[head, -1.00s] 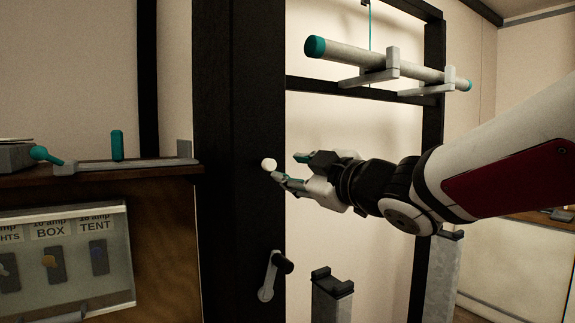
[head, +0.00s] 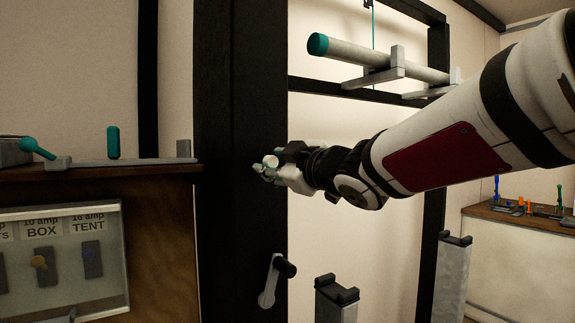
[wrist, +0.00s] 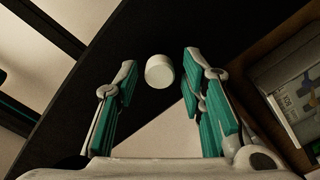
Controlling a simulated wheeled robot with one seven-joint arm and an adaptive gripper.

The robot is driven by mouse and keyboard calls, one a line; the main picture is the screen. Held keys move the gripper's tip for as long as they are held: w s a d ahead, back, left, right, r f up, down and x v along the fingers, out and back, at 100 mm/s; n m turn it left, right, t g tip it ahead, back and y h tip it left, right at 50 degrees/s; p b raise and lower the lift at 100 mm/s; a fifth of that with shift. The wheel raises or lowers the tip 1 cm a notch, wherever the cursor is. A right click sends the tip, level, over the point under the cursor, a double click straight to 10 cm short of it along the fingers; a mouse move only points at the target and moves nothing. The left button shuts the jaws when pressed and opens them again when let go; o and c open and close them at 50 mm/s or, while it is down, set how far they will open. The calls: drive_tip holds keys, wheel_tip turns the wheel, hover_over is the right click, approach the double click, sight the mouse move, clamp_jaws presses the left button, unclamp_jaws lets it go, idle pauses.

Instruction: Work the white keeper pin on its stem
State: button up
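The white keeper pin (head: 270,161) sticks out from the dark upright post (head: 240,215). In the wrist view the pin (wrist: 159,71) shows as a short white cylinder with its round end facing me. My gripper (head: 268,170) is at the pin in the head view. In the wrist view my gripper (wrist: 159,80) is open, with the pin between its teal-padded fingers and a gap on each side. The pin's stem is hidden behind its white end.
A crank handle (head: 273,280) hangs lower on the post. A grey spar with a teal end (head: 318,44) rests on brackets above my arm. A wooden cabinet (head: 165,240) with a switch panel (head: 65,255) stands left. Grey posts (head: 337,300) stand below my arm.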

clamp_jaws()
drive_tip(key=shift+w+a, duration=0.35)
drive_tip(key=shift+w, duration=0.15)
idle(0.3)
drive_tip(key=shift+o, duration=1)
unclamp_jaws()
